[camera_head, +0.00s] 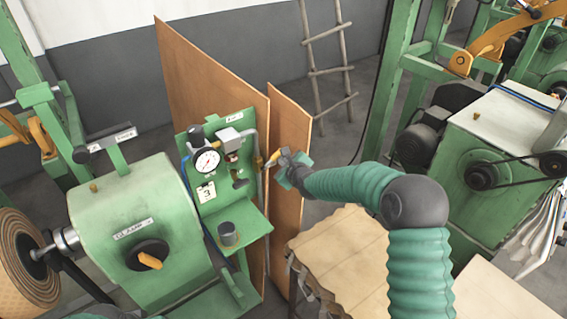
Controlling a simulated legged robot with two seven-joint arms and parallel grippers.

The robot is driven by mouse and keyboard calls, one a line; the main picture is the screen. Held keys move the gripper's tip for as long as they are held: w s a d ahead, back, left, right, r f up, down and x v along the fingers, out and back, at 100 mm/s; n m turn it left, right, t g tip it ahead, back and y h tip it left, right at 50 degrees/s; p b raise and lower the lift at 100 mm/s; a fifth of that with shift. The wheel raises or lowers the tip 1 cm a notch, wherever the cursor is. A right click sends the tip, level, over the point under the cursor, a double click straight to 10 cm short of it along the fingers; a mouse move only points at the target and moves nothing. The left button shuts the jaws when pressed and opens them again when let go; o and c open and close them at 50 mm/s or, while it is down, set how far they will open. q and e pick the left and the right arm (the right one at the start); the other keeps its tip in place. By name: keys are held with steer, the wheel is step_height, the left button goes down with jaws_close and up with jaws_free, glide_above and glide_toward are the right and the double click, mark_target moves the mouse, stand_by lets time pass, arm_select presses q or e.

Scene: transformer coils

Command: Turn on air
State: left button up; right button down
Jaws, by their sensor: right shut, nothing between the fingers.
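A green air panel (241,121) stands left of centre, with a round white pressure gauge (207,162), a small grey-white box and a grey pipe (259,170) down its right edge. A small orange-yellow valve handle (272,159) shows at the pipe. My right gripper (281,161) is shut, with its tip right beside this handle at the panel's right edge. I cannot tell whether it touches the handle, as the gripper partly covers that spot. My left gripper does not show.
Brown boards (205,80) stand behind the panel. A green machine (120,205) with a black and orange knob (148,256) is at left. A dark cup (228,234) sits on the panel's shelf. A paper-covered table (345,255) lies below my right arm.

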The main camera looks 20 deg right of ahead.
mark_target(273, 159)
steer(key=shift+a+r+b, duration=0.1)
steer(key=shift+r+b, duration=0.05)
steer(key=shift+b, duration=0.15)
steer(key=a+r+n+t+h+b, duration=0.1)
steer(key=n+b, duration=0.1)
steer(key=b, duration=0.2)
steer(key=a+n+t+h+b, duration=0.1)
steer(key=n+b, duration=0.1)
steer(key=b, duration=0.2)
steer(key=s+a+r+n+t+h+b, duration=0.1)
steer(key=n+t+b, duration=0.1)
steer(key=b, duration=0.2)
steer(key=shift+s+a+r+n, duration=0.1)
steer(key=shift+a+r+n, duration=0.2)
steer(key=shift+n, duration=0.1)
steer(key=shift+s+a+r+n+t+h+b, duration=0.15)
steer(key=shift+a+r+n+t+h+b, duration=0.25)
steer(key=shift+n+b, duration=0.55)
